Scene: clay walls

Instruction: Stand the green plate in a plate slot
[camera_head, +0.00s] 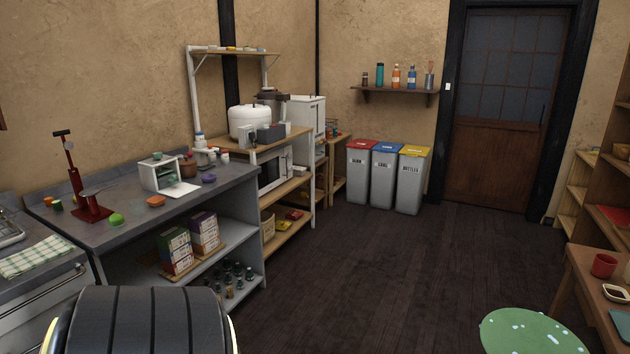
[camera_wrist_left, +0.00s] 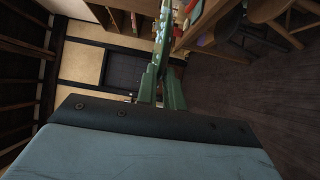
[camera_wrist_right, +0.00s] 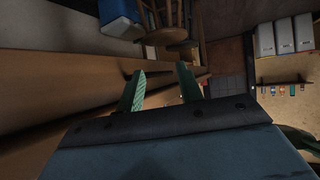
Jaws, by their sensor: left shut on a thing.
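The green plate (camera_head: 530,332) with pale speckles shows at the bottom right of the head view, cut off by the frame edge. In the left wrist view the plate (camera_wrist_left: 163,28) is seen nearly edge-on. My left gripper (camera_wrist_left: 161,72) is shut on its rim, and the plate stands out beyond the fingertips. My right gripper (camera_wrist_right: 161,72) is open, with nothing between its fingers. Neither gripper shows in the head view. I cannot make out a plate slot in these views.
A wooden table (camera_head: 583,275) with a red mug (camera_head: 603,265) and a small dish (camera_head: 615,293) stands at the right, close to the plate. A grey counter (camera_head: 125,222) runs along the left. Three bins (camera_head: 384,178) stand at the back. The middle floor is clear.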

